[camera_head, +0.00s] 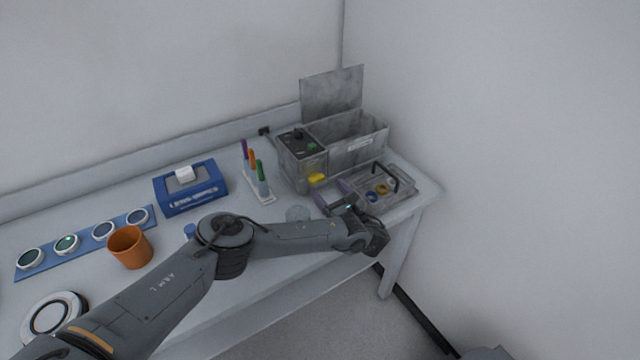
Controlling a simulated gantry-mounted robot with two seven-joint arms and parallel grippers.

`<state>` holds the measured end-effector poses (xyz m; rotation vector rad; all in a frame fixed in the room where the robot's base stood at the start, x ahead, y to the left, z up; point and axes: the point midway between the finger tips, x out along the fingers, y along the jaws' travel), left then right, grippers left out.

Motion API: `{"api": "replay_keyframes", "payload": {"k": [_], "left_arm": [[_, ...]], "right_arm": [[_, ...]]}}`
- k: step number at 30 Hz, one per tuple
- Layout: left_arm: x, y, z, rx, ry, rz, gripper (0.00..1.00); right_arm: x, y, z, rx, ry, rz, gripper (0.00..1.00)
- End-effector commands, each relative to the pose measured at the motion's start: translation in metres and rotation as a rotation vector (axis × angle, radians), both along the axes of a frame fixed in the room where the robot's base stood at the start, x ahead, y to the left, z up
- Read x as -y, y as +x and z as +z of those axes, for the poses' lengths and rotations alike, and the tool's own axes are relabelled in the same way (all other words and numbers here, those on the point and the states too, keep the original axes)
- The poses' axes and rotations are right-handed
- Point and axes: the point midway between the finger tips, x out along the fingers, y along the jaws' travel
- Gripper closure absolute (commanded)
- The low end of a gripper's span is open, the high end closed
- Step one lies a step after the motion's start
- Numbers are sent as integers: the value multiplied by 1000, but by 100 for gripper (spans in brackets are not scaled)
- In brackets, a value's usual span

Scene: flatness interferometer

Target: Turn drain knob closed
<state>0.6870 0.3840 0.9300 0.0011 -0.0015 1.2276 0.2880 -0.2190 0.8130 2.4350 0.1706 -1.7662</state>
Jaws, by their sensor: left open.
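A grey metal bath unit (357,141) with a raised lid (332,92) stands at the back right of the table. A small yellow part (317,179), which looks like the drain knob, sticks out low on its front. Its turn position is too small to tell. My left gripper (329,191) is open and empty, just in front of the yellow part. Its two fingers point toward the unit, and I see no clear contact with the yellow part. My right gripper does not show.
A wire-handled basket (372,186) with small rings sits right of my left gripper. A rack of coloured pens (259,186), a blue wipes box (190,188), an orange cup (130,247) and a blue strip of round lenses (85,240) stand left. The table's front edge is under my arm.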

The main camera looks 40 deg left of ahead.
Motion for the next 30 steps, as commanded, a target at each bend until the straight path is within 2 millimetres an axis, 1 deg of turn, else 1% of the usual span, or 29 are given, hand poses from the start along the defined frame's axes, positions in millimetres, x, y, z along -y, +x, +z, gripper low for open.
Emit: {"api": "replay_keyframes", "payload": {"k": [1,3,9,15,23,24,29,30], "left_arm": [[-9,3,-1,2,2,3,21],[-19,6,-1,1,2,3,21],[-40,14,-1,1,0,0,21],[-49,18,0,0,-1,0,21],[-50,18,0,0,-1,-1,21],[-50,18,0,0,-1,-1,23],[-50,18,0,0,-1,-1,47],[-50,18,0,0,-1,-1,53]], "right_arm": [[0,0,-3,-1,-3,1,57],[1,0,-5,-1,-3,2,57],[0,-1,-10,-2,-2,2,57],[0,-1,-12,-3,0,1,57],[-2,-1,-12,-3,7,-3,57],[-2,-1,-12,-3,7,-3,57],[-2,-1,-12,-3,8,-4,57],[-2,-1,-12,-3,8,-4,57]]}}
